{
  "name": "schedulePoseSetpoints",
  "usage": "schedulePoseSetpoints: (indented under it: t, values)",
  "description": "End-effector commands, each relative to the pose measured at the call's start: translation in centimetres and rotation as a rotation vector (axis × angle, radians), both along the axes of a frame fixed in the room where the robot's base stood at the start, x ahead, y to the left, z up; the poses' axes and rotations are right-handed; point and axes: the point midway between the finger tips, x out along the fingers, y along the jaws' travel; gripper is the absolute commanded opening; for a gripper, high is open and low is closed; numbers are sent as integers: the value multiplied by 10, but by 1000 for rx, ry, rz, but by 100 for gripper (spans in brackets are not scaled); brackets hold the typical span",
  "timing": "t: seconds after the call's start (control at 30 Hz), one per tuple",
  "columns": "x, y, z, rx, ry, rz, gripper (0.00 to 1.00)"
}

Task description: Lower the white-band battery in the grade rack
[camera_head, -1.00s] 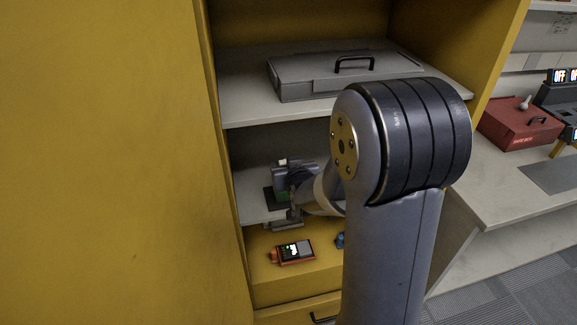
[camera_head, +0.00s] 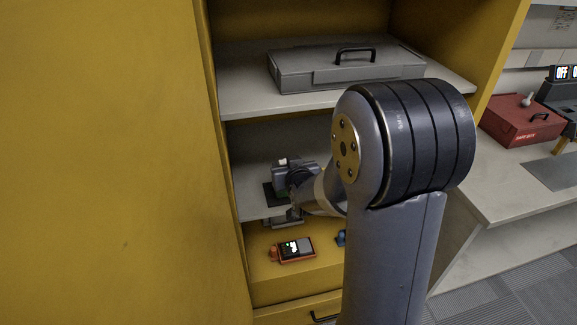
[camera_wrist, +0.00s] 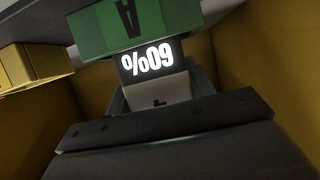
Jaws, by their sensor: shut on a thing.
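My gripper (camera_head: 294,178) is inside the yellow cabinet at the middle shelf, shut on what seems to be the white-band battery. The battery is mostly hidden in the head view. In the wrist view, a pale piece (camera_wrist: 158,90) with a dark mark, likely its white band, shows just beyond the dark gripper bar (camera_wrist: 165,120). A green block (camera_wrist: 118,28) marked "A", likely part of the grade rack, stands behind it. An upside-down lit "60%" (camera_wrist: 147,61) shows between them. In the head view the dark rack (camera_head: 271,193) lies beside the gripper. Whether the battery touches the rack is unclear.
A grey case (camera_head: 300,75) lies on the shelf above. An orange device (camera_head: 293,251) with a lit screen and a small blue item (camera_head: 341,238) lie below. A yellow ridged block (camera_wrist: 30,68) is at left in the wrist view. Yellow cabinet walls are close on both sides.

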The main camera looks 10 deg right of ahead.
Motion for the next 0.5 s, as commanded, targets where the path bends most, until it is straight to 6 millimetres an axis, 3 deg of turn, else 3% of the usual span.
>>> schedulePoseSetpoints:
  t: [0.27,0.3,0.5]
  values:
    - [0,0,0,0,-1,0,25]
    - [0,0,0,0,-1,0,53]
    - [0,0,0,0,-1,0,69]
